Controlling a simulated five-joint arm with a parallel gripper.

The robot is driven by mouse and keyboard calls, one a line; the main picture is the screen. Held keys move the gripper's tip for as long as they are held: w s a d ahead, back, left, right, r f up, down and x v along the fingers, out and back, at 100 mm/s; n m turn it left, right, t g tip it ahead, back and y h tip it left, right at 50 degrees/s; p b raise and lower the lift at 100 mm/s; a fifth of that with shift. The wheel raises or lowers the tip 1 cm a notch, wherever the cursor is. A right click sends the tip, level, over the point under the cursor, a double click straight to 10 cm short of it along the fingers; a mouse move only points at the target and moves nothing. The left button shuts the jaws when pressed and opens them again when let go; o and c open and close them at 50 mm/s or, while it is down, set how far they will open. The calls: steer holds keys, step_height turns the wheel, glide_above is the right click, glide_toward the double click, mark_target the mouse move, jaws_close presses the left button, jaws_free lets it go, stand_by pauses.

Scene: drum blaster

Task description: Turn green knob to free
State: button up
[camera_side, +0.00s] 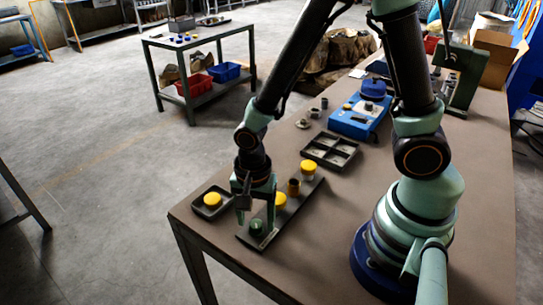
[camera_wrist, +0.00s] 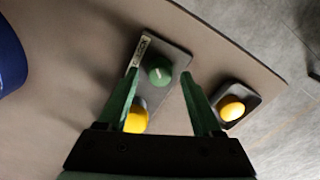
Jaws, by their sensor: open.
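The green knob (camera_side: 256,227) sits at the near end of a long dark panel (camera_side: 243,240) on the table. In the wrist view the green knob (camera_wrist: 159,70) is round with a pale mark on top. A white label (camera_wrist: 142,48) with unreadable small text lies beside it on the panel. My gripper (camera_side: 256,209) points down just above and behind the green knob. In the wrist view my gripper (camera_wrist: 159,74) has its two fingers spread, with the knob in the gap between the tips. I cannot tell whether the fingers touch it; they look apart from it.
A yellow knob (camera_side: 280,201) stands on the same panel, close to my right finger. Another yellow piece (camera_side: 308,167) and a brown cylinder (camera_side: 294,187) are farther along. A small tray with a yellow piece (camera_side: 212,199) lies left. A compartment tray (camera_side: 330,138) and blue box (camera_side: 358,120) are behind.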

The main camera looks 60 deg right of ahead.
steer(key=shift+f, duration=0.25)
jaws_close()
